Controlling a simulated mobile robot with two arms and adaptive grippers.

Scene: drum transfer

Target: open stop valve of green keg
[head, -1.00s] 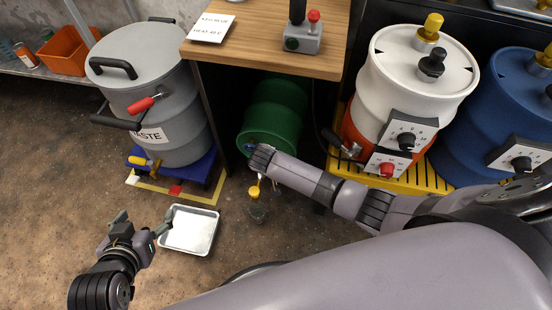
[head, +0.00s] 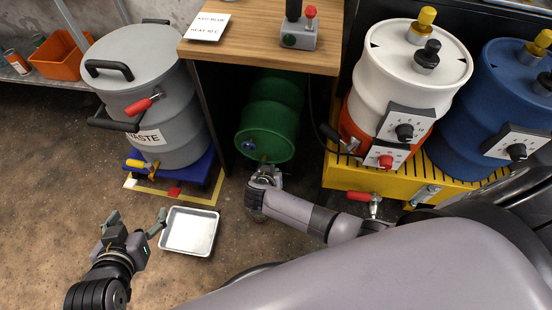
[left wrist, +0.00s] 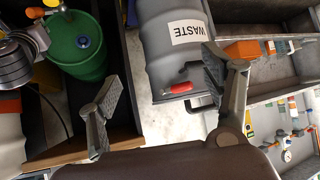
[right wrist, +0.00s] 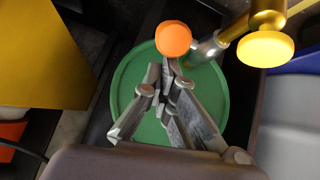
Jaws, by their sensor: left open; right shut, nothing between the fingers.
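The green keg (head: 270,118) lies on its side under the wooden table, its round end facing out; it also shows in the left wrist view (left wrist: 82,62). In the right wrist view a metal tap with a yellow knob (right wrist: 265,48) and an orange round knob (right wrist: 173,38) stand in front of the keg's end (right wrist: 135,85). My right gripper (head: 264,176) is at the keg's lower front, its closed empty fingertips (right wrist: 168,72) just below the orange knob in the picture; contact is unclear. My left gripper (head: 138,224) is open and empty, away at the left.
A metal tray (head: 190,230) lies on the floor beside my left gripper. The grey waste drum (head: 150,95) stands left of the table. A white drum (head: 405,75) and a blue drum (head: 490,110) stand right, on a yellow platform (head: 350,178). Bare floor is free at the left.

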